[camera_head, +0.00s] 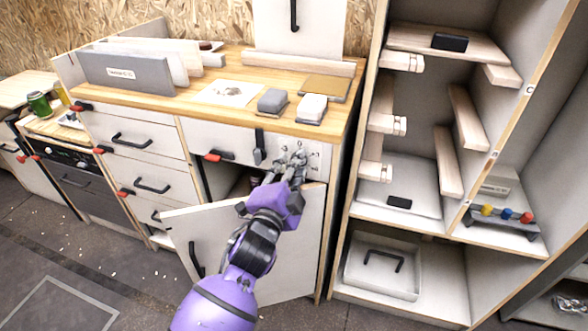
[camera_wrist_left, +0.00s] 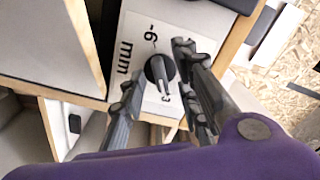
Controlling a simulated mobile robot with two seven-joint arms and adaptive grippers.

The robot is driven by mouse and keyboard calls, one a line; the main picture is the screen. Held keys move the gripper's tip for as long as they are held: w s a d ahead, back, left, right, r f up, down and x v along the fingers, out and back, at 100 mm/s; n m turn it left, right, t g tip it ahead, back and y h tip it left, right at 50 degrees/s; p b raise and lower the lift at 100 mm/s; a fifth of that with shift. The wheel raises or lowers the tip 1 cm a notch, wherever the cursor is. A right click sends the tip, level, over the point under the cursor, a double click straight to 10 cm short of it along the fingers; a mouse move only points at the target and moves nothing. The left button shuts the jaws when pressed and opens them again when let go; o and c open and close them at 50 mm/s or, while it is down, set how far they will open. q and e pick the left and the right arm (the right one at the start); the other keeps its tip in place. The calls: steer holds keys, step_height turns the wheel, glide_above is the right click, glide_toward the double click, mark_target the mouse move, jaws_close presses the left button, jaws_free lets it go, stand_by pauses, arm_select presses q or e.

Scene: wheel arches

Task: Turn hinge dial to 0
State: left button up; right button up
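The hinge dial (camera_wrist_left: 158,74) is a dark round knob with a grey raised bar, on a white plate (camera_wrist_left: 136,40) marked "-6", "3" and "mm". The bar points toward the lower part of the plate, near the "3". My left gripper (camera_wrist_left: 154,68) is open, with one finger on each side of the dial; I cannot tell whether they touch it. In the head view the left gripper (camera_head: 293,158) is at the white panel (camera_head: 315,157) at the cabinet's right end and mostly hides the dial. My right gripper is not in view.
An open white cabinet door (camera_head: 250,245) hangs beneath my left arm. A dark handle (camera_head: 259,146) is left of the gripper. The wooden counter (camera_head: 225,112) above holds grey and white blocks. A tall shelf unit (camera_head: 345,240) stands to the right.

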arm_select(q)
steer(key=shift+c, duration=0.2)
jaws_close()
